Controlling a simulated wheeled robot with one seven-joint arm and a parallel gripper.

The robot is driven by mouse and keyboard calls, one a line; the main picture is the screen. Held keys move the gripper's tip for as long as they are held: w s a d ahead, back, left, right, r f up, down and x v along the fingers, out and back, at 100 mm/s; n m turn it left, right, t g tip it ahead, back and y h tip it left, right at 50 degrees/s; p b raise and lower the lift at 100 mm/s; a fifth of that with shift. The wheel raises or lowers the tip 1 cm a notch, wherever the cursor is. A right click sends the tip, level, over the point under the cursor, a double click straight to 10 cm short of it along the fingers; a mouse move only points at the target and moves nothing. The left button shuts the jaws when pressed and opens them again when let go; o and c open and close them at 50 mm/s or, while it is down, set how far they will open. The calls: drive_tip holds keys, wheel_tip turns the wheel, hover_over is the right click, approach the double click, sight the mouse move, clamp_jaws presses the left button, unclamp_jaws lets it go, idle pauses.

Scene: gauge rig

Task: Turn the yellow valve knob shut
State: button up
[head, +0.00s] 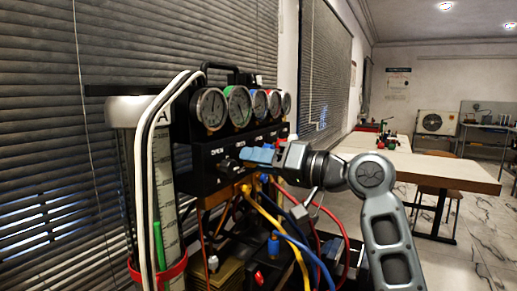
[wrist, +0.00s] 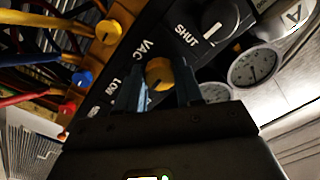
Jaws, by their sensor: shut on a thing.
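The yellow valve knob (wrist: 158,70) shows in the wrist view on the black manifold panel, near the VAC lettering. My gripper (wrist: 164,84) has one blue finger on each side of the knob and is shut on it. The knob's lower part is hidden between the fingers. In the head view my gripper (head: 258,156) reaches the panel front from the right, and its blue fingers hide the knob there. Whether the knob stands at open or shut cannot be told.
A black knob (wrist: 221,20) sits beside the SHUT lettering. Several round gauges (head: 238,105) line the top of the manifold (head: 212,160). Yellow, blue and red hoses (head: 265,212) hang below my gripper. A clear cylinder (head: 125,190) with white hoses stands left. A table (head: 440,172) is at right.

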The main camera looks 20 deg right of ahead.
drive_tip(key=shift+m+p, duration=0.45)
drive_tip(key=shift+m, duration=0.05)
drive_tip(key=shift+f, duration=0.1)
drive_tip(key=o, duration=1)
drive_tip(key=shift+o, duration=0.2)
drive_tip(key=b+v, duration=0.1)
drive_tip(key=v, duration=0.7)
drive_tip(key=shift+b, duration=0.35)
drive_tip(key=shift+w, duration=0.1)
